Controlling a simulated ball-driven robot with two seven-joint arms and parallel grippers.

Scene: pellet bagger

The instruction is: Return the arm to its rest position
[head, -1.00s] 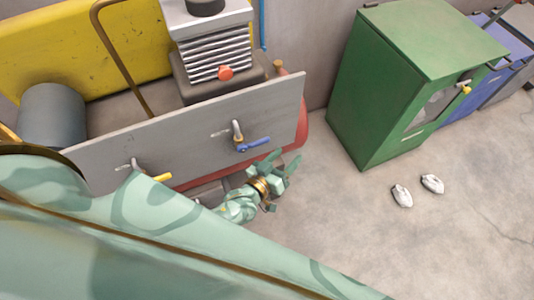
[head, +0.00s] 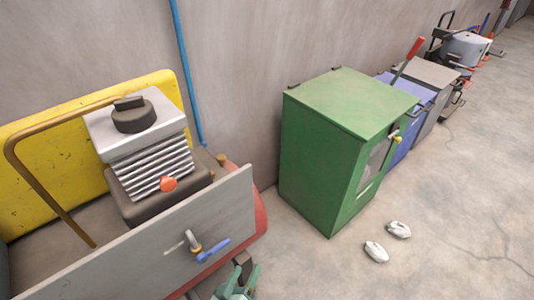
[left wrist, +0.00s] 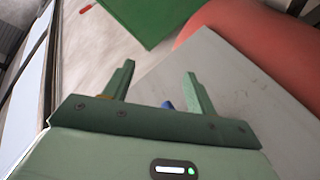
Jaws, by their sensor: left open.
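My left gripper (head: 240,278) is at the bottom edge of the head view, partly cut off. It is pale green, open and empty, just right of and below the grey panel (head: 140,262) with the blue-handled valve (head: 213,250). In the left wrist view, its two fingers (left wrist: 159,70) stand apart with nothing held between them. A bit of blue (left wrist: 168,105) shows between the fingers, beyond them. The grey panel (left wrist: 230,85) lies behind the right finger. Most of my left arm is out of the head view. My right gripper is in neither view.
The machine carries a ribbed grey engine block (head: 150,160) with a red knob and a yellow back plate (head: 90,120). A green cabinet (head: 325,150) stands against the wall. Two pale shoe-like objects (head: 387,241) lie on the floor. Open floor (head: 440,230) is at right.

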